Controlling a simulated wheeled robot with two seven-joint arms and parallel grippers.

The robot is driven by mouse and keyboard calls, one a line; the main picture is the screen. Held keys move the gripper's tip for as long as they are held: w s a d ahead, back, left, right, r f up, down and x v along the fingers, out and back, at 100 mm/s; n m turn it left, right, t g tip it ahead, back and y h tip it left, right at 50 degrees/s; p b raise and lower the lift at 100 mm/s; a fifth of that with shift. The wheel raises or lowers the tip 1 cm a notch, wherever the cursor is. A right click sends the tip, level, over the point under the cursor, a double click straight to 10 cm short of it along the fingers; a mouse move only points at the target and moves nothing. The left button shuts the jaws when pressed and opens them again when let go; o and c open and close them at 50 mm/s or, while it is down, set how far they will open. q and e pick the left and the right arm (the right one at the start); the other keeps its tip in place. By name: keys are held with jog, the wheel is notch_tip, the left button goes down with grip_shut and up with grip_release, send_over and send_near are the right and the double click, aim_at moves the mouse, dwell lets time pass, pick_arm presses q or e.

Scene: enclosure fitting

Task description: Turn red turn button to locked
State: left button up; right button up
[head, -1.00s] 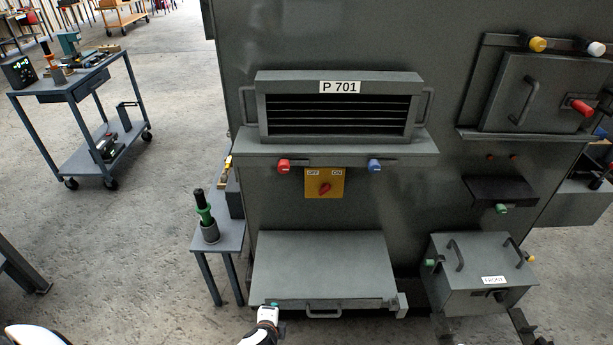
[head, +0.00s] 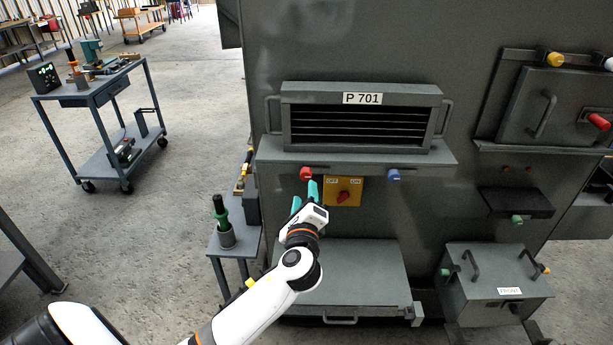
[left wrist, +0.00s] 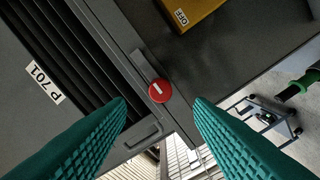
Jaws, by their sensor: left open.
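The red turn button (head: 306,173) sits at the left of the ledge front below the P 701 louvred cover (head: 362,88). In the left wrist view the red button (left wrist: 159,91) shows its round face with a short white mark, between and beyond the fingertips. My left gripper (head: 305,196) is open and empty, its teal fingers just below the button in the head view. In the left wrist view the left gripper (left wrist: 161,105) has a finger on each side of the button, with no clear contact. My right gripper is not in view.
A blue button (head: 393,175) sits at the ledge's right. A yellow OFF/ON switch plate (head: 355,186) with a red knob is close right of my fingers. A side stand with a green-and-black tool (head: 221,214) is at left. A box marked FRONT (head: 497,290) is lower right.

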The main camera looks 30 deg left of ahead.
aim_at(306, 178)
pick_arm(q)
jog(key=p+x, duration=0.1)
jog(key=x, duration=0.6)
jog(key=shift+w+a, duration=0.15)
jog(key=shift+w, duration=0.05)
jog(key=c, duration=0.9)
jog(key=shift+f, duration=0.1)
jog(key=shift+c, duration=0.2)
jog(key=shift+s+n, duration=0.1)
jog(key=shift+n, duration=0.3)
jog(key=shift+c, duration=0.3)
